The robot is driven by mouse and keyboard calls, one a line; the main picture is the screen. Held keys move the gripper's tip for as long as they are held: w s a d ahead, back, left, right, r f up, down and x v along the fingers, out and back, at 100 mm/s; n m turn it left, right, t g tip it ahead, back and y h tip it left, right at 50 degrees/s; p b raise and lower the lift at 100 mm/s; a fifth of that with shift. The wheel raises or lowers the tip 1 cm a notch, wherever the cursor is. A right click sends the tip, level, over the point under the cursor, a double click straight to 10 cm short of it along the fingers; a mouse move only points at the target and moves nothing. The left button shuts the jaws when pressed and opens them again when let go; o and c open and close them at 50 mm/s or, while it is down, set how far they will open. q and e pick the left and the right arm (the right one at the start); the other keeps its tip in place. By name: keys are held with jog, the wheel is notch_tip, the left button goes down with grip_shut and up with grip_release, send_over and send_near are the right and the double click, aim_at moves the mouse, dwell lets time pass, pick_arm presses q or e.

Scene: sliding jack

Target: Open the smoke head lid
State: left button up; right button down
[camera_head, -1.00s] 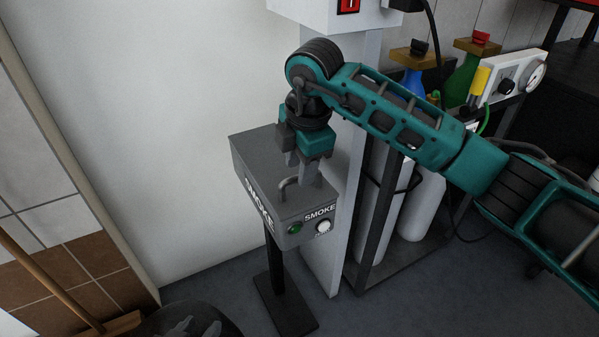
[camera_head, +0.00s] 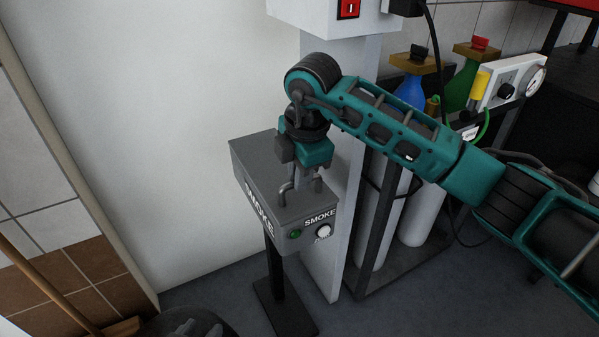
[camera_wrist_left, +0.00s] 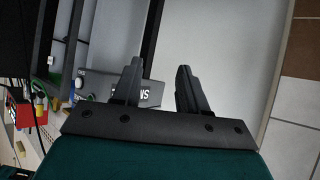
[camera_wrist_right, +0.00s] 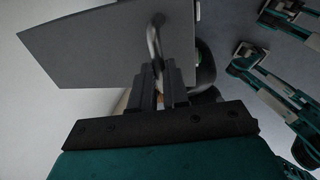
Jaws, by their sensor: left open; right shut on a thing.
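The smoke head (camera_head: 275,215) is a grey box labelled SMOKE on a black stand, with a green button and a white knob on its front. Its flat top lid (camera_head: 258,165) looks closed. A bent metal handle (camera_head: 286,186) stands on the lid; the handle also shows in the right wrist view (camera_wrist_right: 155,38). My right gripper (camera_head: 303,188) reaches down from above and is shut on the handle, partly hiding it. My left gripper (camera_wrist_left: 157,85) is open and empty in the left wrist view, with the smoke head (camera_wrist_left: 140,92) beyond its fingers.
A white pillar (camera_head: 345,130) with a red switch (camera_head: 348,8) stands right behind the smoke head. Gas cylinders, a blue bottle (camera_head: 411,92) and a green bottle (camera_head: 462,88) stand to the right. A broom (camera_head: 60,290) leans at the left.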

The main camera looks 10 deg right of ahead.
dwell(0.3)
jog(key=w+a+r+p, duration=0.1)
jog(key=w+r+p, duration=0.2)
jog(key=r, duration=0.3)
jog(key=w+a+r+p, duration=0.1)
jog(key=w+r+p, duration=0.1)
jog(key=r+p, duration=0.2)
jog(key=shift+w+a+r, duration=0.15)
jog(key=shift+w+r, duration=0.25)
jog(key=shift+r, duration=0.5)
jog(key=shift+f, duration=0.1)
jog(key=c, duration=1.6)
grip_release()
jog(key=o, duration=0.3)
jog(key=shift+w+a+f, duration=0.15)
jog(key=shift+w+f, duration=0.1)
jog(key=shift+w, duration=0.1)
jog(key=shift+o, duration=0.9)
jog(key=shift+s+r, duration=0.2)
jog(key=shift+r, duration=0.05)
